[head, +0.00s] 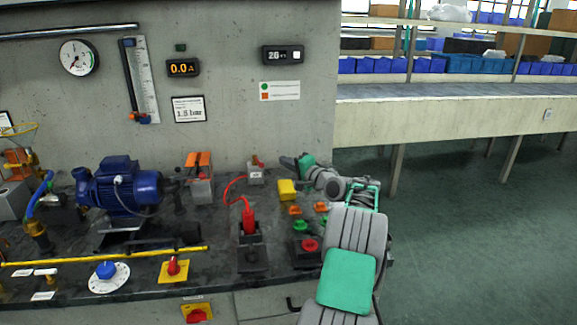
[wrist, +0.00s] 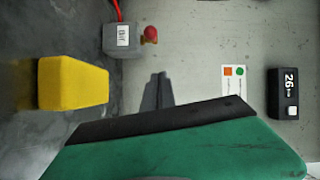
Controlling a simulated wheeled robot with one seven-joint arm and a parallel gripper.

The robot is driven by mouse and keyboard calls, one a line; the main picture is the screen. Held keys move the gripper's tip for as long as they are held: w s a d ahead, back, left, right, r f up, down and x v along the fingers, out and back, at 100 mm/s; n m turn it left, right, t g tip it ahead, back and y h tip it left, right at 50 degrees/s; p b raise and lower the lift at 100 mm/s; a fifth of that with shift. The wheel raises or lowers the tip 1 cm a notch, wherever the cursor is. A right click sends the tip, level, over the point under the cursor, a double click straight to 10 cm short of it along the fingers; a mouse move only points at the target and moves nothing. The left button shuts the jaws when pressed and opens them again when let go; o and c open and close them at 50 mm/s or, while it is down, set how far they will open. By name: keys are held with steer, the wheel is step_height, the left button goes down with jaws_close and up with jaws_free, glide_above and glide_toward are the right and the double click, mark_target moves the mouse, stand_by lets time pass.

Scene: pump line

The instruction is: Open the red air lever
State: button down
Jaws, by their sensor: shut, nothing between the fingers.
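The red air lever (head: 257,162) is a small red handle on a grey box (head: 256,175) at the back of the bench, against the wall. In the wrist view the red handle (wrist: 150,34) sits on the side of the grey box (wrist: 121,41), whose white label seems to read Air. My gripper (head: 284,161) is just right of the box in the head view, pointing left towards it. In the wrist view its dark fingers (wrist: 158,88) are together and empty, with a visible gap to the red handle.
A yellow block (head: 287,190) stands on the bench below my gripper. Orange handles (head: 199,160) and a red plug with a curved cable (head: 249,218) are nearby. A blue pump motor (head: 118,187) is further left. Coloured buttons (head: 309,246) are close to my arm.

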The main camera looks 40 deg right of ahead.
mark_target(258, 161)
steer(key=w, duration=0.3)
steer(key=shift+w+d+f, duration=0.1)
steer(key=shift+w, duration=0.2)
steer(key=a, duration=0.1)
steer(key=w+a, duration=0.1)
steer(key=a, duration=0.1)
steer(key=shift+w+a+f, duration=0.3)
steer(key=shift+w+f, duration=0.1)
steer(key=shift+d, duration=0.1)
